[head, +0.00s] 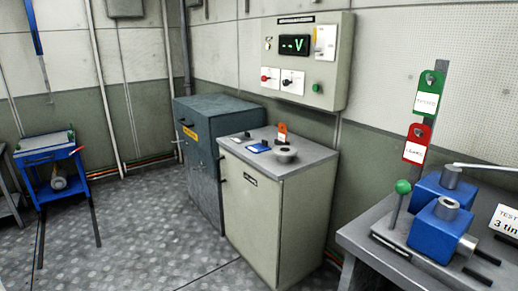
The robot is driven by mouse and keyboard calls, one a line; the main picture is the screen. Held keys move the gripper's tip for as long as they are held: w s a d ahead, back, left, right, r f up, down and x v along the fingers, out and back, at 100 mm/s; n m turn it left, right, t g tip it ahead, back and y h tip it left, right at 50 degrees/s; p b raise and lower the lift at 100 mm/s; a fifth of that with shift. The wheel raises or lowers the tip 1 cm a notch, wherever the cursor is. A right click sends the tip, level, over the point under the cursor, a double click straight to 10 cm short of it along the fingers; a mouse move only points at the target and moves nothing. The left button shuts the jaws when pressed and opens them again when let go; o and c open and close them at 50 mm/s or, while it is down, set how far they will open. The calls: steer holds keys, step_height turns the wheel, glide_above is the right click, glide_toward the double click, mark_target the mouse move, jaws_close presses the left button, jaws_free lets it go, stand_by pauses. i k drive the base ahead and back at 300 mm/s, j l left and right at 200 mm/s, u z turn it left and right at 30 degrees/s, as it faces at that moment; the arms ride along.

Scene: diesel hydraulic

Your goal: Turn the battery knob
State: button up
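A pale wall panel (335,85) hangs above the cabinets in the head view. It has a dark display (294,45) showing green dashes and a V. Below the display are two white plates, one with a small red knob (265,78) and one with a small black knob (287,82). A green button (316,87) is to their right. The labels are too small to read, so I cannot tell which knob is the battery knob. My gripper is not in view.
A pale cabinet (250,215) with small items on top stands below the panel, beside a grey-blue cabinet (205,170). A grey bench (365,240) with blue devices and a green-balled lever (402,187) is at right. A blue stand (50,150) is at left. Floor is open at centre-left.

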mark_target(286, 83)
steer(key=i+j+z, duration=0.15)
steer(key=i, duration=0.3)
steer(key=i+j+z, duration=0.15)
steer(key=i+j, duration=0.2)
steer(key=i+z, duration=0.1)
steer(key=z, duration=0.65)
steer(key=i+j+z, duration=0.1)
steer(key=j+z, duration=0.75)
steer(key=k+j+z, duration=0.1)
steer(key=j+z, duration=0.25)
steer(key=j, duration=1.25)
steer(key=k+j, duration=0.15)
steer(key=j, duration=0.4)
